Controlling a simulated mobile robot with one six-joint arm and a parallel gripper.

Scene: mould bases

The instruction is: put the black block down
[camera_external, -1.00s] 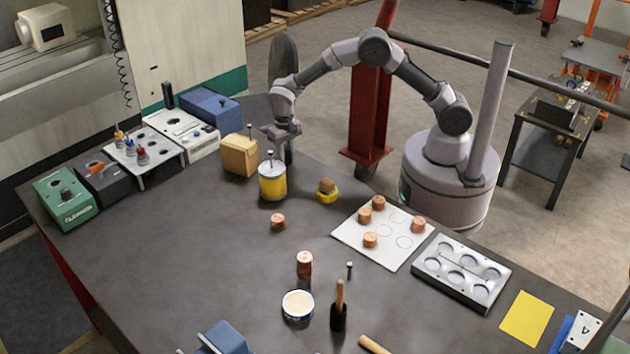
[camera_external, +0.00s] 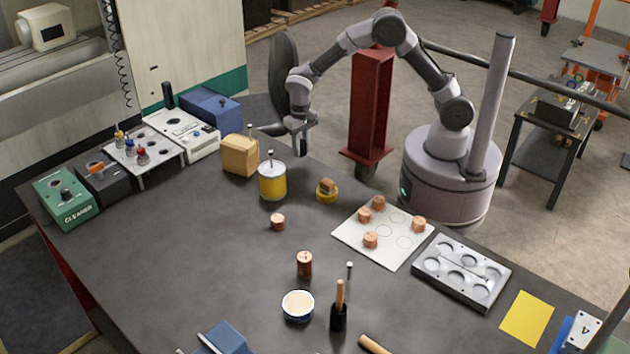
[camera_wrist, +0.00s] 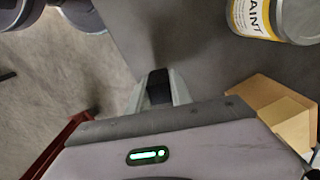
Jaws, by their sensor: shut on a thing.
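My gripper (camera_external: 301,131) is shut on the black block. In the wrist view the block (camera_wrist: 158,86) is a small dark piece between the two light fingertips (camera_wrist: 158,98), mostly hidden by them. In the external view my gripper is raised by the table's far edge, behind and to the right of the yellow-banded paint can (camera_external: 272,182). I cannot make out the block clearly there.
The paint can and tan box (camera_external: 240,156) stand nearest. A small yellow piece with a brown top (camera_external: 327,191) is in front. A white sheet (camera_external: 352,232) with copper cylinders lies right. The table's middle-left (camera_external: 180,235) is clear. A red post (camera_external: 368,115) stands behind.

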